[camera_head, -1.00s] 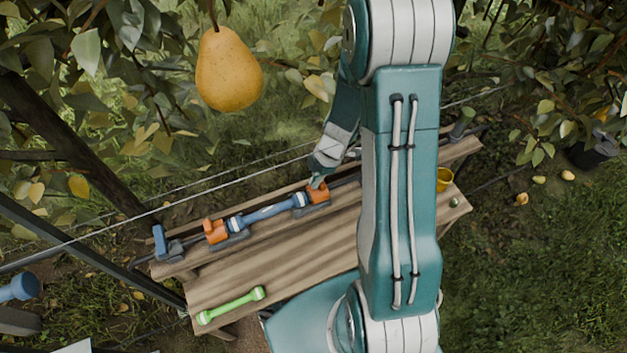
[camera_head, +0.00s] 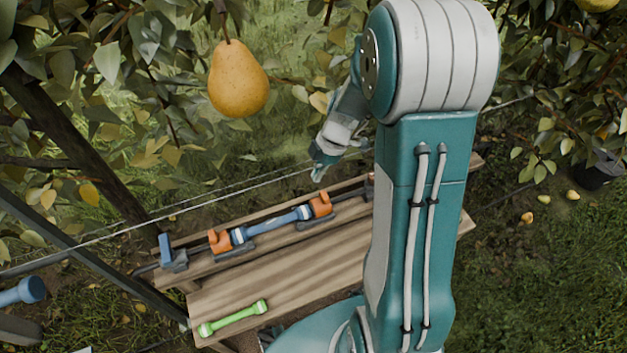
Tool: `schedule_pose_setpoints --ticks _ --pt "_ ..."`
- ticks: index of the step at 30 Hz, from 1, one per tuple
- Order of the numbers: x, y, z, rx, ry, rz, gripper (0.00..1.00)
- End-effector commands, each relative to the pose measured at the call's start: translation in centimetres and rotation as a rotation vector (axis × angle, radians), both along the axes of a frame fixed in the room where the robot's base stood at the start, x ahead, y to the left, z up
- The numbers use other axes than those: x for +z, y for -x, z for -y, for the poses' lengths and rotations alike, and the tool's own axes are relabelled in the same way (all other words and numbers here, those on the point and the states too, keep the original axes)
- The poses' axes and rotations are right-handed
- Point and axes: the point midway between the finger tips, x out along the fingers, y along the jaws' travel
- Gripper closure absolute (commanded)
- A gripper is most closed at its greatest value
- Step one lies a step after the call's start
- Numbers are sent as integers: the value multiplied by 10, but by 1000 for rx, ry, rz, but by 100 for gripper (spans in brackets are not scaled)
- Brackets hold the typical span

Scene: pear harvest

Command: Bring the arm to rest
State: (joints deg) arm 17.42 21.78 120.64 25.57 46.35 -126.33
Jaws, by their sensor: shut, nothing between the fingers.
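My arm fills the right middle of the head view, its upper link upright and its elbow near the top edge. My gripper (camera_head: 318,172) hangs beyond the elbow, at the left of the arm. It is shut and empty, just above the far edge of the wooden bench (camera_head: 290,273) and apart from the blue tool. Part of the bench is hidden behind my arm.
A blue tool (camera_head: 270,225) lies in orange clips (camera_head: 320,203) along the bench's back. A green tool (camera_head: 233,317) lies at its front left. A pear (camera_head: 238,79) hangs at upper left. A wire and leafy branches surround the arm. A dark pot (camera_head: 597,172) stands at right.

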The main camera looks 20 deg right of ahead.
Motion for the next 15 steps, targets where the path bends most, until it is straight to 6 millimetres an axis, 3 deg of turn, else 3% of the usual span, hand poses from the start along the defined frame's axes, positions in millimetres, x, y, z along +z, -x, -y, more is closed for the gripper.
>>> schedule_pose_setpoints --ticks 9,11,15 --pt "7 1 2 -14 2 -1 100" --pt "16 3 0 -45 12 -1 100" --pt "54 14 -13 -199 54 -5 100"
